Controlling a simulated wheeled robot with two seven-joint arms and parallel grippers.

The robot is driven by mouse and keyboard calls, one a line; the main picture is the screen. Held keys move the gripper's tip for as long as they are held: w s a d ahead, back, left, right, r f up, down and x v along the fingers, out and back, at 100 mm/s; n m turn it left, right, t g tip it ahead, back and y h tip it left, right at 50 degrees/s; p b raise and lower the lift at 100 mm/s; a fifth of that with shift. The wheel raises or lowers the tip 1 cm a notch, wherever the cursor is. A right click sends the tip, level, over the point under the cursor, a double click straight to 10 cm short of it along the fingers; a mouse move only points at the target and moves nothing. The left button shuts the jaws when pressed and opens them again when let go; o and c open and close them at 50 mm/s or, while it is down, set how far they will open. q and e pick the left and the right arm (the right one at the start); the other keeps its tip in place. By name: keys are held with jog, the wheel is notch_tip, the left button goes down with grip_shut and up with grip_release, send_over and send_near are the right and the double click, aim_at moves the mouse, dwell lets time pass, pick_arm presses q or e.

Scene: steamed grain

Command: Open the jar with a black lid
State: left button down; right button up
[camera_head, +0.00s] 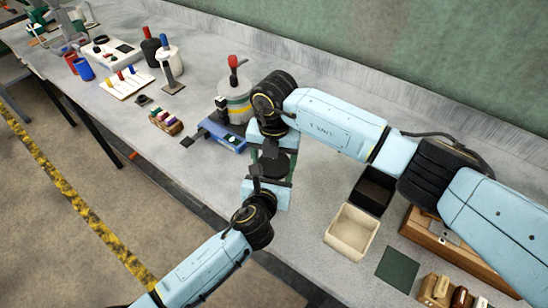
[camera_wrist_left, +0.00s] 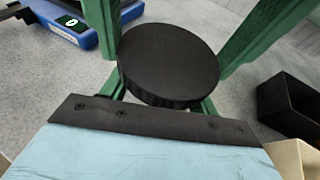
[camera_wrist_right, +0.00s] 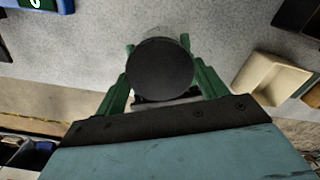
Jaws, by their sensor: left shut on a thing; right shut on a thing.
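The jar's round black lid (camera_head: 273,166) shows between my two facing grippers in the head view. It is seen large from above in the left wrist view (camera_wrist_left: 168,62) and as a full disc in the right wrist view (camera_wrist_right: 160,68). My left gripper (camera_head: 268,178) reaches in from the near side and my right gripper (camera_head: 270,154) from the far side. Both are shut on the jar, with green fingers beside the lid. The jar's body is mostly hidden below the lid, and I cannot tell which part each gripper clasps. The lid looks seated.
A blue scale (camera_head: 222,137) with a striped container (camera_head: 236,100) stands just left of my right gripper. A black box (camera_head: 372,190) and a beige box (camera_head: 352,231) stand to the right. A small rack (camera_head: 165,121) lies farther left. The table's front edge is close by.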

jog(key=n, duration=0.6)
jog(key=o, duration=1.1)
jog(key=shift+r, duration=2.4)
jog(key=shift+c, duration=0.2)
notch_tip(320, 180, up, 3)
jog(key=shift+f+m, duration=0.1)
jog(key=shift+m, duration=0.7)
jog(key=shift+f, duration=0.4)
notch_tip(320, 180, down, 7)
jog(key=shift+r, duration=0.1)
